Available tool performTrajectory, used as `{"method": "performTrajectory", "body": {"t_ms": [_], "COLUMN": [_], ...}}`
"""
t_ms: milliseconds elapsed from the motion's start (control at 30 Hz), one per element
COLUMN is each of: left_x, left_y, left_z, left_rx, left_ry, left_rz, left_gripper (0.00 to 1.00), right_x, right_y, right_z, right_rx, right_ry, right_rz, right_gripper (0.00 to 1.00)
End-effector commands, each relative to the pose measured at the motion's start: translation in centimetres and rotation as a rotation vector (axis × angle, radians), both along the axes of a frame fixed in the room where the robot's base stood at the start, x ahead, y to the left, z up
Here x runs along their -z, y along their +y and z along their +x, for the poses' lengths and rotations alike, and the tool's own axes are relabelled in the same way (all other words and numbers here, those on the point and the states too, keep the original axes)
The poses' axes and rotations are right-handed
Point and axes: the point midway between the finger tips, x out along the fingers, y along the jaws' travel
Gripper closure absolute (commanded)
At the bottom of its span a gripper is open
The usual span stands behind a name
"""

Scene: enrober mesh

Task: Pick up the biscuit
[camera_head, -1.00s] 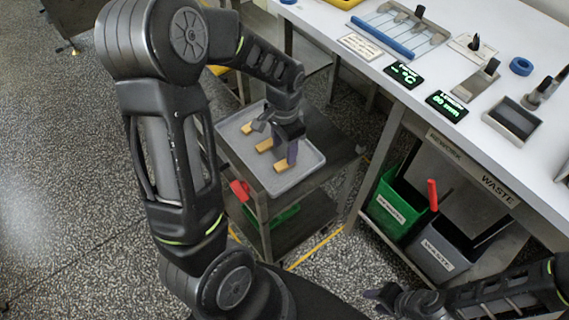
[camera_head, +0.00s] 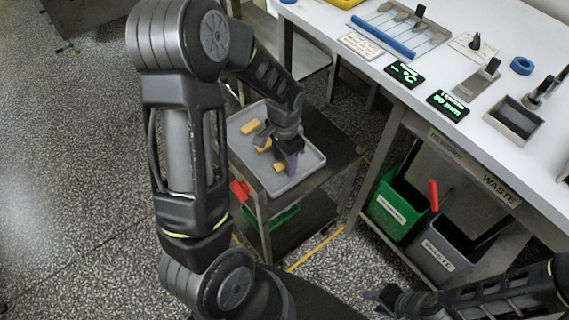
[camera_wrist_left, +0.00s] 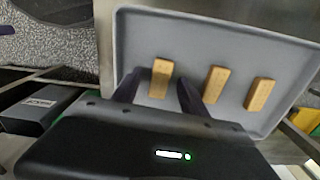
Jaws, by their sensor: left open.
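Three tan, bar-shaped biscuits lie apart on a grey tray: a far one (camera_head: 250,127), a middle one (camera_head: 264,147) and a near one (camera_head: 279,167). My left gripper (camera_head: 276,151) is open over the tray and partly covers the middle and near biscuits. In the left wrist view, the left-hand biscuit (camera_wrist_left: 160,78) appears between the two dark fingers (camera_wrist_left: 158,92), with a gap on each side. Two more biscuits, a middle one (camera_wrist_left: 216,84) and a right one (camera_wrist_left: 260,94), lie to its right. My right gripper (camera_head: 384,296) is at the lower right, away from the tray.
A white bench (camera_head: 390,75) with tools and displays stands to the right. Below it are a green bin (camera_head: 390,215) and a grey waste bin (camera_head: 440,252).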

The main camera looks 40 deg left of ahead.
Motion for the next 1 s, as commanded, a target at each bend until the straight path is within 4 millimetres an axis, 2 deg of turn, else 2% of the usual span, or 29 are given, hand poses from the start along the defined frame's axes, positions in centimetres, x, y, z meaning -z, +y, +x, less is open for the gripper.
{"method": "performTrajectory", "body": {"t_ms": [200, 800, 1000], "left_x": [-0.02, -0.02, -0.04], "left_y": [0.00, 0.00, 0.00], "left_z": [0.00, 0.00, 0.01], "left_rx": [0.000, 0.000, 0.000], "left_ry": [0.000, 0.000, 0.000], "left_rz": [0.000, 0.000, 0.000], "left_gripper": [0.49, 0.97, 0.98], "right_x": [0.00, 0.00, 0.00], "right_y": [0.00, 0.00, 0.00], "right_z": [0.00, 0.00, 0.00], "right_rx": [0.000, 0.000, 0.000], "right_ry": [0.000, 0.000, 0.000], "right_rz": [0.000, 0.000, 0.000], "right_gripper": [0.64, 0.64, 0.64]}}
